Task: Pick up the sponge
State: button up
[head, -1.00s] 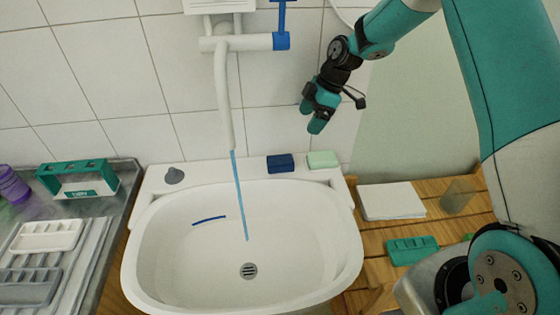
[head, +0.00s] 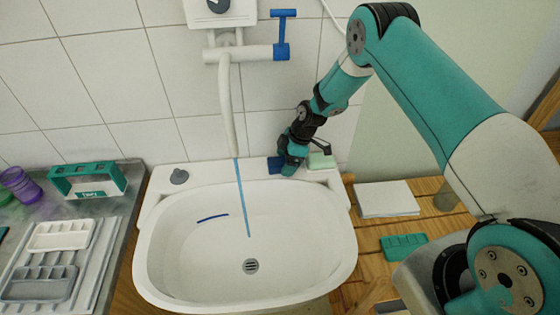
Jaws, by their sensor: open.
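A dark blue block (head: 274,165), which looks like the sponge, lies on the back ledge of the white sink (head: 150,222). A pale green block (head: 322,161), perhaps a bar of soap, lies just right of it. My gripper (head: 289,167) is open and points down at the blue block, hiding its right part. The fingers overlap the block in the picture; I cannot tell whether they touch it or are around it.
A tap (head: 228,100) with a blue water stream (head: 242,197) stands left of my gripper. A grey stopper (head: 179,176) sits on the ledge's left end. White paper (head: 386,199) and a green palette (head: 404,247) lie on the wooden slats at right.

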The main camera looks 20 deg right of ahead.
jog(key=shift+a+f, duration=0.1)
jog(key=shift+f, duration=0.1)
jog(key=c, duration=1)
jog(key=shift+r, duration=0.15)
notch_tip(320, 180, up, 10)
jog(key=b, duration=0.3)
